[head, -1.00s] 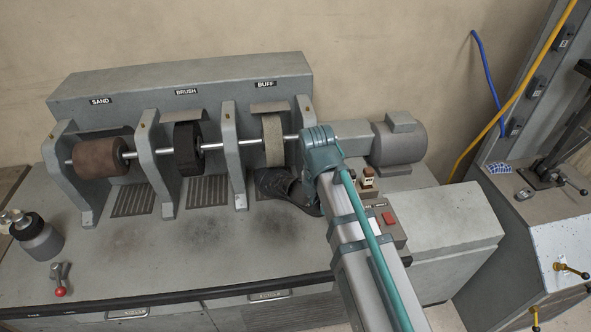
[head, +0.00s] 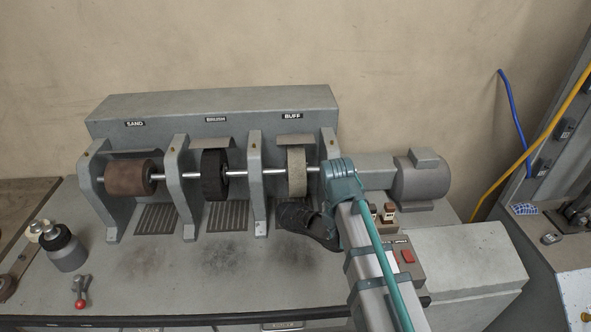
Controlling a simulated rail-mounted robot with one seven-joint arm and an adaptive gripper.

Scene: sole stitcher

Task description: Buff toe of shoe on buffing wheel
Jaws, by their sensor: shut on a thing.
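A black shoe (head: 302,222) is held at the right bay of the machine, its toe pointing left, low in front of the buffing wheel. The buffing wheel (head: 297,173) is a pale grey-beige disc under the BUFF label. A small gap seems to lie between shoe and wheel, but I cannot tell whether they touch. My gripper (head: 335,222) is mostly hidden behind my teal wrist, at the right end of the shoe, and is shut on it.
The brown sanding drum (head: 131,178) and black brush wheel (head: 214,175) share the shaft to the left. Grey upright brackets (head: 257,190) separate the bays. A motor (head: 419,178) and a control box with a red button (head: 407,256) stand right.

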